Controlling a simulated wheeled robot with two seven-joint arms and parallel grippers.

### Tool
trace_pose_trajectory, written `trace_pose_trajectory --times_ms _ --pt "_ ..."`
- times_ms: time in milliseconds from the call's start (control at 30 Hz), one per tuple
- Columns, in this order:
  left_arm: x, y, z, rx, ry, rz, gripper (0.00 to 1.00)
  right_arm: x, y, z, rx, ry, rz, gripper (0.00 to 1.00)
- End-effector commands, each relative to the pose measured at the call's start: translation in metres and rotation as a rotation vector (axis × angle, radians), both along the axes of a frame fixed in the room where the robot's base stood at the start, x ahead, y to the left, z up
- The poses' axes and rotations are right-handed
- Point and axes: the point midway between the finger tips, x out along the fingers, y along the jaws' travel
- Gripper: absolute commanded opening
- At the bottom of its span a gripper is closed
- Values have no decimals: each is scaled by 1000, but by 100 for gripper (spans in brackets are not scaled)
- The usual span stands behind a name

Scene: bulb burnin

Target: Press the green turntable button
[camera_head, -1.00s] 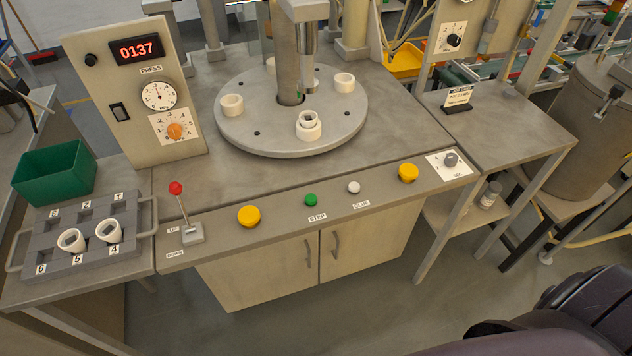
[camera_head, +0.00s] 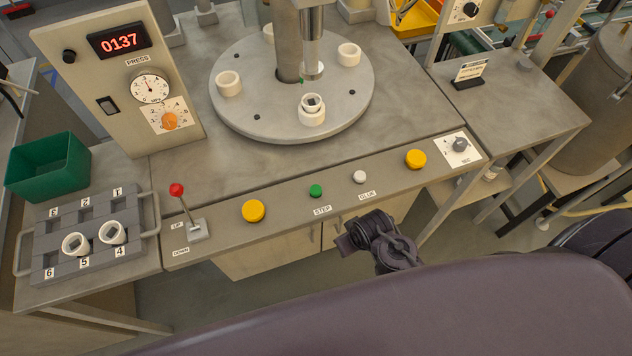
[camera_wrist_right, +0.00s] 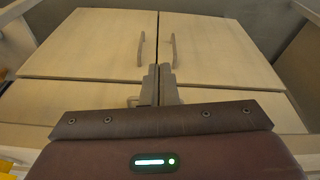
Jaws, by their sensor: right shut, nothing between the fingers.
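The green button (camera_head: 316,191) sits on the bench's front panel, above the STEP label (camera_head: 322,210). The turntable (camera_head: 232,117) is the round grey plate behind it, with several white rings around its edge. My right gripper (camera_head: 352,240) is in front of the panel, below and to the right of the green button and apart from it. In the right wrist view my right gripper (camera_wrist_right: 160,75) is shut and empty, facing the cabinet doors (camera_wrist_right: 100,45). My left gripper is not in view.
A white button (camera_head: 360,176) and two yellow buttons, left (camera_head: 254,211) and right (camera_head: 415,159), share the panel. A red-knobbed lever (camera_head: 177,190) stands at its left end. A grey tray (camera_head: 48,240) with two white pieces and a green bin (camera_head: 48,170) are further left.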

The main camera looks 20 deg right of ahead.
Motion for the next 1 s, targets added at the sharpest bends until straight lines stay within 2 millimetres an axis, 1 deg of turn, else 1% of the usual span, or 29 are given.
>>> trace_pose_trajectory --times_ms 33,67,100,167,200,267,300,333,400,467,533,600,667,700,800,900,1000 --pt "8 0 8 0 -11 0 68 7 0 31 -2 -22 8 0" --pt "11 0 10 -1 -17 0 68 11 0 45 -4 -34 16 0" --pt "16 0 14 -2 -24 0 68 15 1 65 -7 -52 27 0" --pt "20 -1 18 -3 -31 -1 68 23 2 94 -13 -85 54 0" --pt "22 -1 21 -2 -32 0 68 29 3 113 -21 -111 77 0" --pt "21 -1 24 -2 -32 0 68 39 5 141 -36 -162 126 0" --pt "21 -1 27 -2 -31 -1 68 47 8 159 -49 -204 169 0" --pt "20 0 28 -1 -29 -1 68 53 11 172 -61 -240 209 0" --pt "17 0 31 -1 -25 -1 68 72 20 200 -94 -339 331 0" --pt "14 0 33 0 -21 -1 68 89 32 218 -125 -436 474 0" --pt "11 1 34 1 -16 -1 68 105 46 227 -149 -532 643 0" --pt "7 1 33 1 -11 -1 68 116 55 228 -160 -597 800 0" --pt "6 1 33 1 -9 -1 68 121 59 224 -159 -631 918 0" --pt "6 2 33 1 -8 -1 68 123 60 222 -154 -647 985 0" --pt "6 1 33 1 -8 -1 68 124 56 214 -137 -660 1116 0" --pt "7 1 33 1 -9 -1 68 123 51 209 -117 -659 1195 0" --pt "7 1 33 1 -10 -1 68 122 48 206 -103 -656 1233 0"
